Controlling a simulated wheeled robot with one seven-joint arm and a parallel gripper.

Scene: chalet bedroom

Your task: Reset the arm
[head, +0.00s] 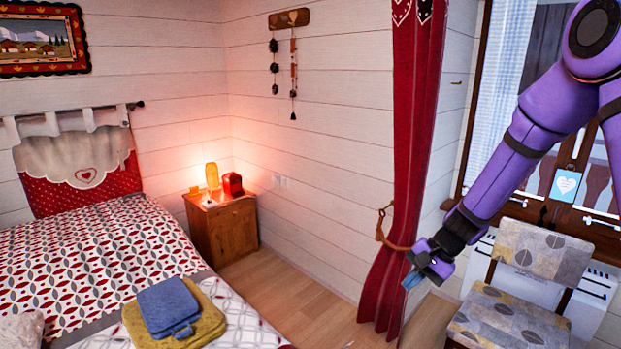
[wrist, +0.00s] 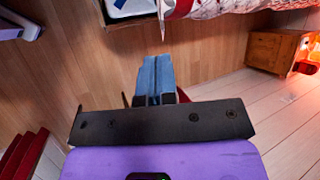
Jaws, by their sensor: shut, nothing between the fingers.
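My purple arm reaches down from the top right of the head view. My gripper (head: 412,281) hangs at its end, in front of the lower part of the red curtain (head: 401,180). In the wrist view my gripper (wrist: 157,75) shows its two blue-grey fingers pressed together. Nothing is between them. Wooden floor lies beyond the fingertips in the wrist view. I cannot tell whether the gripper touches the curtain.
A patterned chair (head: 510,318) stands to the right of my gripper, by the window. A bed (head: 90,260) with folded blue and yellow cloths (head: 168,307) is at the left. A wooden nightstand (head: 224,231) stands in the corner. Floor (head: 300,298) between bed and curtain is clear.

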